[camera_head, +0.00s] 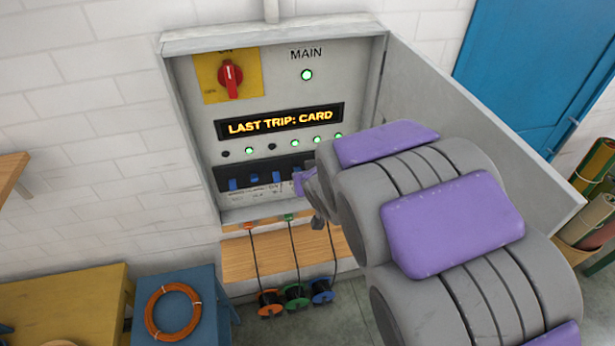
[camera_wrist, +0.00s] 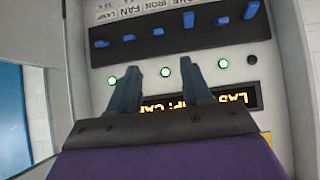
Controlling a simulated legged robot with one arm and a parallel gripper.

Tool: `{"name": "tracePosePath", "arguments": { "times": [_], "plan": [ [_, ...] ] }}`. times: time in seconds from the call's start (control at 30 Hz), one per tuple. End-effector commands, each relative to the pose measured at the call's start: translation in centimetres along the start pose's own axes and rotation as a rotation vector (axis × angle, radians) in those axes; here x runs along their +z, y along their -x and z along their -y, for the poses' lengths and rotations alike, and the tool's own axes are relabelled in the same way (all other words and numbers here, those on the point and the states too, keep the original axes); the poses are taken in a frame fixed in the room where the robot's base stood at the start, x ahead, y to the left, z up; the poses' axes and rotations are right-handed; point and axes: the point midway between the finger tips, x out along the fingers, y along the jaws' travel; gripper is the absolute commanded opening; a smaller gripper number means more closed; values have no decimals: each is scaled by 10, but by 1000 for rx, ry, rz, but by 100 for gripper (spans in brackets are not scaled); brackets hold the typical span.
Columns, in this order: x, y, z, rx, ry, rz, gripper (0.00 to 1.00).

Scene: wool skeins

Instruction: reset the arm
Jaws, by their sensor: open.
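My gripper (camera_head: 312,196) reaches into an open grey electrical panel (camera_head: 200,130), at the right part of its switch row; my arm hides what lies behind it. In the wrist view my gripper (camera_wrist: 158,78) has its two dark fingers spread apart with nothing between them. The fingers are in front of the display and the row of lights. The blue switches (camera_wrist: 158,30) lie beyond the fingertips, apart from them in the picture. I cannot tell whether the gripper touches the panel.
The display (camera_head: 281,122) reads "LAST TRIP: CARD". A red rotary switch (camera_head: 230,79) and a lit green MAIN light (camera_head: 307,75) are above. The panel door (camera_head: 470,130) stands open at right. Cable spools (camera_head: 296,294) and a blue stool (camera_head: 206,285) with an orange ring (camera_head: 172,312) are below.

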Motion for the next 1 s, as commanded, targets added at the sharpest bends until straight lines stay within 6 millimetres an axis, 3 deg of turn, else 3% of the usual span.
{"name": "tracePosePath", "arguments": {
  "times": [0.37,0.53,0.67,0.8,1.0],
  "plan": [
    [0,0,0,1,0,-1,49],
    [19,6,-18,43,-15,45,49],
    [67,25,-52,123,-50,169,49],
    [137,60,-82,193,-107,355,49],
    [242,119,-89,216,-189,636,49]
  ]
}}
